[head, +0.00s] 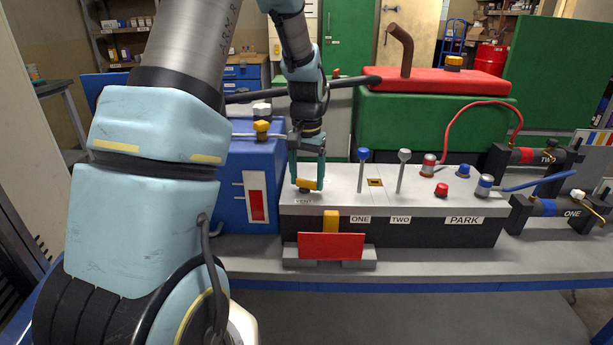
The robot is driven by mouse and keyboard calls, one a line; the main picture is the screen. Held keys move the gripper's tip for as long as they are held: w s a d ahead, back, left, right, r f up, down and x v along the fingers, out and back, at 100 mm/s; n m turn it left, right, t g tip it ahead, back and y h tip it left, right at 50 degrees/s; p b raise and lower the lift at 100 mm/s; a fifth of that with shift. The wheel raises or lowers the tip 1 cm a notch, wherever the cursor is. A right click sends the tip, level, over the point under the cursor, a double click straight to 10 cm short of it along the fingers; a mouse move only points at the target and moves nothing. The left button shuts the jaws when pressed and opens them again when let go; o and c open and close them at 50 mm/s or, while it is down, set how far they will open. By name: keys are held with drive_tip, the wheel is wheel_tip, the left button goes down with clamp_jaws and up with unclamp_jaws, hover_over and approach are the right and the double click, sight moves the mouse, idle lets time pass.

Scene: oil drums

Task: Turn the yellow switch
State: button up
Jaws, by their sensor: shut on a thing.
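The yellow switch (309,184) sits on the left end of the grey panel top (335,182), just behind a label that seems to read VENT. My gripper (307,183) points straight down over it. Its two fingers are shut on the yellow switch, one at each side. The fingers hide part of the switch, and its exact turn angle is hard to tell.
A blue lever (363,156) and a grey lever (403,158) stand upright right of my gripper. A blue tank (262,185) stands close on the left. A green tank (430,125) with a red lid is behind. A red plate (330,247) is in front.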

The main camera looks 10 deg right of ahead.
sight(307, 180)
drive_tip(key=shift+w+n+p, duration=0.1)
drive_tip(key=shift+n+p, duration=0.3)
drive_tip(key=shift+n, duration=1.8)
drive_tip(key=o, duration=1.3)
wheel_tip(307, 180, up, 11)
drive_tip(key=b, duration=0.1)
drive_tip(key=shift+b, duration=0.3)
drive_tip(key=shift+f, duration=0.1)
